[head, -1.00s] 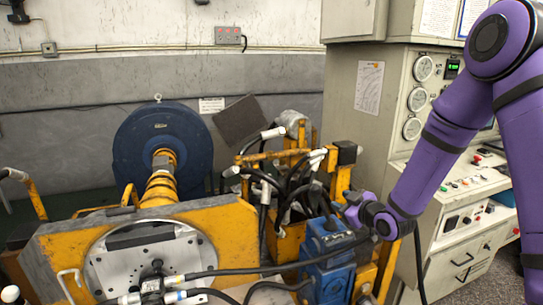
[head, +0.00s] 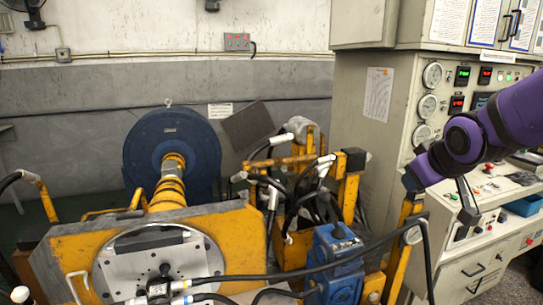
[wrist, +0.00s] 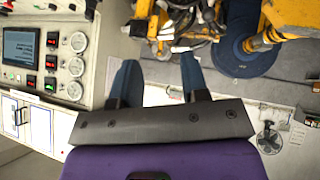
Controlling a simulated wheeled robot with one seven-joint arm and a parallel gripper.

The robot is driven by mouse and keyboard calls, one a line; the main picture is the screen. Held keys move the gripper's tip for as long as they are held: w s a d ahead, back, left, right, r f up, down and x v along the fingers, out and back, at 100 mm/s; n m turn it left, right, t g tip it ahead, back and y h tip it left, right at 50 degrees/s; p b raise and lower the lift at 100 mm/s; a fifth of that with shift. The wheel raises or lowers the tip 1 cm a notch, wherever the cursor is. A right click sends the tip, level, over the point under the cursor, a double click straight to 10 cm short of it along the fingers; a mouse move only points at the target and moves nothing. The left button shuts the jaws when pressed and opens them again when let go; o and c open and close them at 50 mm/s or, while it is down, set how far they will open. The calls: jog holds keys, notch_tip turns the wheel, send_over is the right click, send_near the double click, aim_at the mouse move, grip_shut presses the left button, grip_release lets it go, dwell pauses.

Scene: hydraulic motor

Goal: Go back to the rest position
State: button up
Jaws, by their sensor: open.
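My gripper (wrist: 159,72) shows in the wrist view with its two blue fingers apart and nothing between them. In the head view my purple arm comes in from the right edge and bends down in front of the control cabinet (head: 388,120). The gripper's fingers are hard to make out there. The blue hydraulic motor (head: 335,265) sits low in the middle right of the head view, apart from my arm. A black hose passes in front of it.
The yellow test rig (head: 240,230) with a grey plate (head: 160,262) and a large blue disc (head: 150,145) fills the left. Black hoses and yellow posts stand near the cabinet. A wall fan (wrist: 269,138) shows in the wrist view.

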jog(key=s+r+m+g, duration=0.2)
jog(key=s, duration=0.8)
jog(key=s+r+m+g, duration=0.1)
jog(key=s+r+m, duration=0.1)
jog(key=s, duration=0.8)
jog(key=shift+s+g, duration=0.25)
jog(key=shift+g, duration=0.15)
